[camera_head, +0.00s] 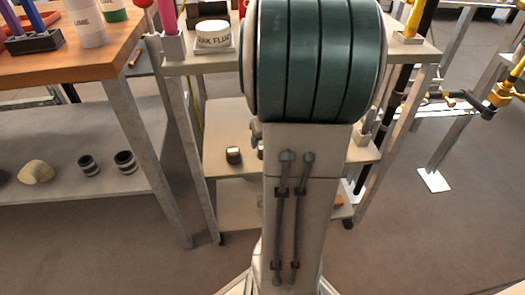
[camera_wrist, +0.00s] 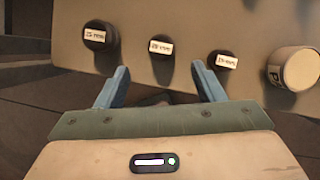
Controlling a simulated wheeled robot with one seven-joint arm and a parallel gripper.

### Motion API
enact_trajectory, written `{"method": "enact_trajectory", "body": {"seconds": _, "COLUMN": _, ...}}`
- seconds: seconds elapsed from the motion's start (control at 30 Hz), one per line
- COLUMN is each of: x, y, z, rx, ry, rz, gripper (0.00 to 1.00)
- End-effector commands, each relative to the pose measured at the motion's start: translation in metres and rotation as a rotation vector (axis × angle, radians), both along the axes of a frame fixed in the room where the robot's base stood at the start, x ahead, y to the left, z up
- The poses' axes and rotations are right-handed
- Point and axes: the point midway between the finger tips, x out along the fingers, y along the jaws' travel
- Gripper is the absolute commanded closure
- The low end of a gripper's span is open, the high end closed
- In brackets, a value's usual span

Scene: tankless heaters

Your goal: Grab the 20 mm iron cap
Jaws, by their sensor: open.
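In the wrist view three small dark round caps with white labels sit in a row on a pale board or shelf. The middle cap (camera_wrist: 161,47) has a label that seems to read 20 mm. The left cap (camera_wrist: 95,36) seems to read 25 mm; the right cap's (camera_wrist: 222,61) label is too blurred to read surely. My gripper (camera_wrist: 163,72) is open, its two blue fingers apart at the shelf's near edge, with the middle cap lying beyond the gap between them. Nothing is between the fingers. In the head view my arm hides the gripper.
A larger pale round container (camera_wrist: 295,69) stands right of the caps. In the head view a shelved cart (camera_head: 225,130) stands behind my arm, with a flux tub (camera_head: 212,36) on top. A wooden-topped bench (camera_head: 110,58) is at left, with dark fittings (camera_head: 125,162) on its lower shelf.

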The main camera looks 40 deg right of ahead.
Motion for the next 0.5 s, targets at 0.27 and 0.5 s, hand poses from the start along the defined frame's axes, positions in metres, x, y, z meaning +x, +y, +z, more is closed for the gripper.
{"method": "enact_trajectory", "body": {"seconds": 0.27, "x": 0.008, "y": -0.004, "z": -0.024, "rx": 0.006, "ry": -0.002, "rz": -0.016, "gripper": 0.38}}
{"method": "enact_trajectory", "body": {"seconds": 0.5, "x": 0.014, "y": -0.007, "z": -0.041, "rx": 0.005, "ry": -0.001, "rz": -0.015, "gripper": 0.38}}
